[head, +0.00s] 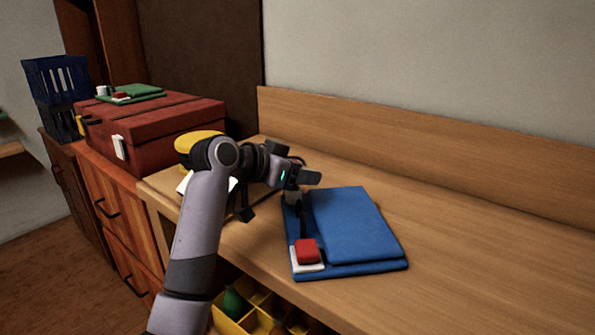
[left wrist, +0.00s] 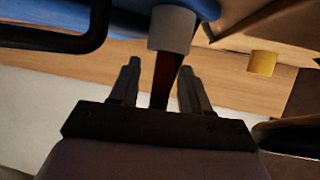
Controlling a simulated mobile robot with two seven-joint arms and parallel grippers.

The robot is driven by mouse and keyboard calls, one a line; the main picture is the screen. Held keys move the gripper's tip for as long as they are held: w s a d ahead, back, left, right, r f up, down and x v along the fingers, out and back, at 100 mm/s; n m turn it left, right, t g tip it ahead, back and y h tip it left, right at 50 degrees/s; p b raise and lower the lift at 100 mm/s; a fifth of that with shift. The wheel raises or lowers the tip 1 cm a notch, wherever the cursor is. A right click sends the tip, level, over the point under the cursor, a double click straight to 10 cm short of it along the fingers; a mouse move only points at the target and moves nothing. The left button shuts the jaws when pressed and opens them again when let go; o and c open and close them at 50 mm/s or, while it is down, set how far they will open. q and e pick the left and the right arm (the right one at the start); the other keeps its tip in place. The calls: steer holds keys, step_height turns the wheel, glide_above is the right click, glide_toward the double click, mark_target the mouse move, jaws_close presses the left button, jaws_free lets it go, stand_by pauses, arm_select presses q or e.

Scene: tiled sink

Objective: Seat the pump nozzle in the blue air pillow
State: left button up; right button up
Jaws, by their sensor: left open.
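The blue air pillow (head: 352,225) lies folded flat on the wooden bench. A white patch with a red cap (head: 307,251) sits at its near left corner. The likely pump nozzle, a grey cylinder (head: 292,197), is at the pillow's left edge; it also shows in the left wrist view (left wrist: 172,27), against the blue. A dark red stem or hose (left wrist: 164,82) runs back from it between the fingers. My left gripper (head: 306,183) is open around that stem, fingers apart from it; its fingertips also show in the left wrist view (left wrist: 160,68). I cannot tell whether the nozzle is seated.
A yellow round object (head: 199,141), perhaps the pump, is partly hidden behind my left arm. A red case (head: 150,132) with a green folded item (head: 136,93) and a blue crate (head: 56,80) stand left. A yellow divided tray (head: 232,322) is below. The bench is clear at right.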

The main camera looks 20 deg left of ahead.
arm_select(q)
steer(key=shift+r, duration=0.2)
steer(key=p+v, duration=0.1)
steer(key=v, duration=1.1)
